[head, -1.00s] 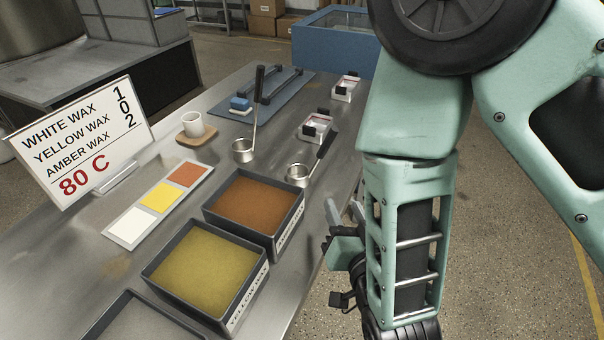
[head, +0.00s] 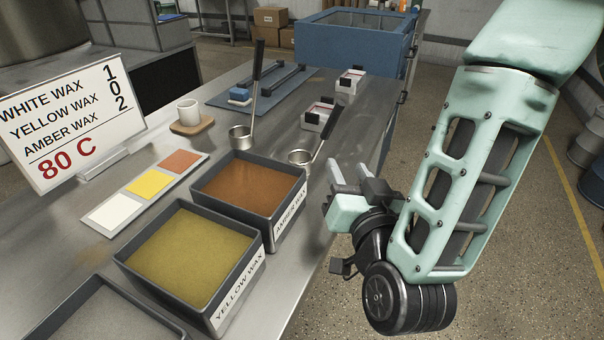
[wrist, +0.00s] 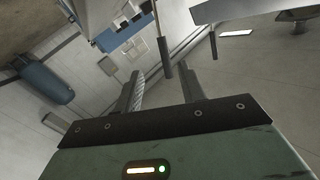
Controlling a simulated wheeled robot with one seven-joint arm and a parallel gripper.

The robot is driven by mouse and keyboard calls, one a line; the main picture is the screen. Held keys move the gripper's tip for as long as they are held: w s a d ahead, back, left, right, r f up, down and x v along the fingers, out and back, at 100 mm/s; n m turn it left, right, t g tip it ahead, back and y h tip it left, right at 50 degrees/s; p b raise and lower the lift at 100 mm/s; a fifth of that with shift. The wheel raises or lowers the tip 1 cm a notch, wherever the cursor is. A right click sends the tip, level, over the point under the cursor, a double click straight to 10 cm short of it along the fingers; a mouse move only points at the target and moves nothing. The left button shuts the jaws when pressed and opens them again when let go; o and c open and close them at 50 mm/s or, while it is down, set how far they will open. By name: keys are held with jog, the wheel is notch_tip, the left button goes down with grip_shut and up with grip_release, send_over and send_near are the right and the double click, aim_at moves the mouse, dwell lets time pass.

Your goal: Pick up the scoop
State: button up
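Two metal ladle-like scoops are on the steel table in the head view. One scoop (head: 240,137) has a long dark handle rising steeply. The nearer scoop (head: 300,158) sits behind the amber wax tray's right corner, with its dark handle tilted up to the right. My gripper (head: 350,174) is right of and in front of the nearer scoop, beside the table edge, apart from both. In the wrist view its two fingers (wrist: 163,84) are spread with nothing held between them. A dark rod with a grey end (wrist: 164,56) shows beyond them; I cannot tell which object it is.
Trays of amber wax (head: 249,193) and yellow wax (head: 190,250) stand along the table's near edge. A white cup (head: 188,112), a colour strip (head: 146,185), a sign (head: 60,125) and small white-and-black holders (head: 318,117) are also there. The floor right of the table is open.

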aim_at(329, 132)
jog(key=shift+r+p+x, duration=0.2)
jog(key=shift+p+x, duration=0.05)
jog(key=shift+x, duration=3)
jog(key=shift+r+p+x, duration=0.2)
jog(key=shift+x, duration=3.05)
jog(key=shift+s+a, duration=0.1)
jog(key=shift+a, duration=0.05)
grip_shut()
